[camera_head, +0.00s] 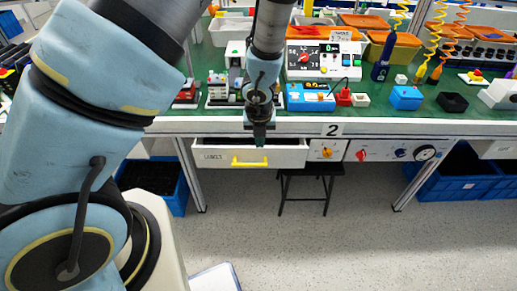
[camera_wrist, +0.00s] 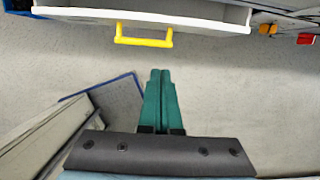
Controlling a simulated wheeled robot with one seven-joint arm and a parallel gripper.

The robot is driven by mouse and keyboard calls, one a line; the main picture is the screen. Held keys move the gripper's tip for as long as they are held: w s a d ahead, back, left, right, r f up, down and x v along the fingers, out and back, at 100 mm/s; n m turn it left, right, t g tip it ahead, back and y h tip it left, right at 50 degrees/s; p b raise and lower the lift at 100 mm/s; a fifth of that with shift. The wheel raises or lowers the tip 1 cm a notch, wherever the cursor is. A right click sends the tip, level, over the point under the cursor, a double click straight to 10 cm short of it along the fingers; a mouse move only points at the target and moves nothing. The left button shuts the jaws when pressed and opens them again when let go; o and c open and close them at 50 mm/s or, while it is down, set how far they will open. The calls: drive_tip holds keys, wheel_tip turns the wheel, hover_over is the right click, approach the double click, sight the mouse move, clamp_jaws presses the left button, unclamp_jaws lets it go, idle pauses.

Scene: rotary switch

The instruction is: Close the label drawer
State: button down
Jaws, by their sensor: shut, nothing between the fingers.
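The label drawer (camera_head: 290,157) has a white front marked "LABELS" and sits under the front edge of the green bench. It is pulled out, and a strip of its dark inside shows behind the front. Its yellow handle (camera_head: 249,162) is on the front face. In the wrist view the drawer front (camera_wrist: 75,14) crosses the top, with the yellow handle (camera_wrist: 144,41) below it. My gripper (camera_head: 259,143) is shut and empty. Its green fingers (camera_wrist: 160,72) point toward the handle, with floor showing between them; they do not touch it in that view.
Right of the drawer is a panel with an orange knob (camera_head: 326,151), a red knob (camera_head: 361,155) and a dial (camera_head: 424,152). A black stool (camera_head: 308,185) stands beneath. Blue crates (camera_head: 153,185) flank the bench legs. The floor in front is mostly clear.

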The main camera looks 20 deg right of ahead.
sight(254, 146)
drive_tip(key=w+f+p, duration=0.1)
drive_tip(key=f, duration=0.2)
drive_tip(key=w+f+p, duration=0.1)
drive_tip(key=w+f, duration=0.1)
drive_tip(key=f, duration=0.1)
drive_tip(key=w+f+p, duration=0.1)
drive_tip(key=w+f, duration=0.1)
drive_tip(key=f, duration=0.1)
drive_tip(key=shift+w+f, duration=0.15)
drive_tip(key=shift+f, duration=0.05)
drive_tip(key=shift+w+d+f, duration=0.15)
drive_tip(key=shift+w+d, duration=0.2)
drive_tip(key=shift+w, duration=0.25)
drive_tip(key=shift+w+d, duration=0.1)
drive_tip(key=shift+w, duration=0.2)
drive_tip(key=shift+w+d, duration=0.25)
drive_tip(key=shift+w, duration=0.25)
drive_tip(key=shift+w+d, duration=0.25)
drive_tip(key=shift+w, duration=0.25)
drive_tip(key=shift+s, duration=0.1)
